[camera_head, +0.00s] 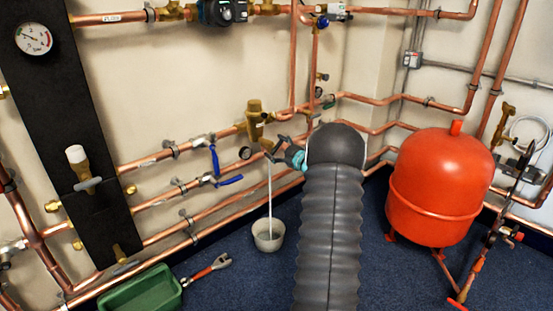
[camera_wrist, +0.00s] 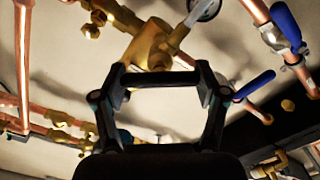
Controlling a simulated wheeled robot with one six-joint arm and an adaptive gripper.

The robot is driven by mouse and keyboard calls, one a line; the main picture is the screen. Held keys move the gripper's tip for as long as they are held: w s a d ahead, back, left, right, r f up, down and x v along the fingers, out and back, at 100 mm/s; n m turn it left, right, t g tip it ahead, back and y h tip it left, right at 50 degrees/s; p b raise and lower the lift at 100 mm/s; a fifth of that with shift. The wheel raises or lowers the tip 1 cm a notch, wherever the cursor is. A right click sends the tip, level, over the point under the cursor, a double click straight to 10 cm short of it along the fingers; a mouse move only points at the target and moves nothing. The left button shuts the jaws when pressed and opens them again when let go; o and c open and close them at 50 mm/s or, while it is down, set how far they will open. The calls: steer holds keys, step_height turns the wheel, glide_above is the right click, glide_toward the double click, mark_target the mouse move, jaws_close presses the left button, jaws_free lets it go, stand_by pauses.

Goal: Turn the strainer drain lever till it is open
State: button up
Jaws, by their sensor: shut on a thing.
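The brass strainer (camera_head: 254,121) is on the copper pipe at the middle of the head view. Its brass body (camera_wrist: 148,48) shows just beyond my fingertips in the wrist view. A thin pale stream (camera_head: 269,195) runs straight down from below the strainer into a light grey bucket (camera_head: 268,243) on the floor.
Two blue-handled valves (camera_head: 215,161) sit on the pipes to the left, beside a small gauge (camera_head: 245,153). A red tank (camera_head: 441,189) stands at the right. A green crate (camera_head: 147,296) and a red-handled wrench (camera_head: 207,268) lie at lower left.

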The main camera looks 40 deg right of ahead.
steer(key=n+b, duration=0.2)
steer(key=n, duration=0.2)
steer(key=shift+n, duration=0.3)
steer(key=n, duration=0.5)
steer(key=shift+a+n, duration=0.1)
steer(key=shift+n, duration=0.3)
steer(key=o, duration=1.2)
steer(key=shift+w+a, duration=0.1)
steer(key=shift+c, duration=0.2)
steer(key=shift+f, duration=0.1)
steer(key=shift+s+d, duration=0.2)
steer(key=shift+s, duration=0.25)
steer(key=s, duration=1.1)
steer(key=shift+d, duration=0.4)
steer(key=shift+s, duration=0.1)
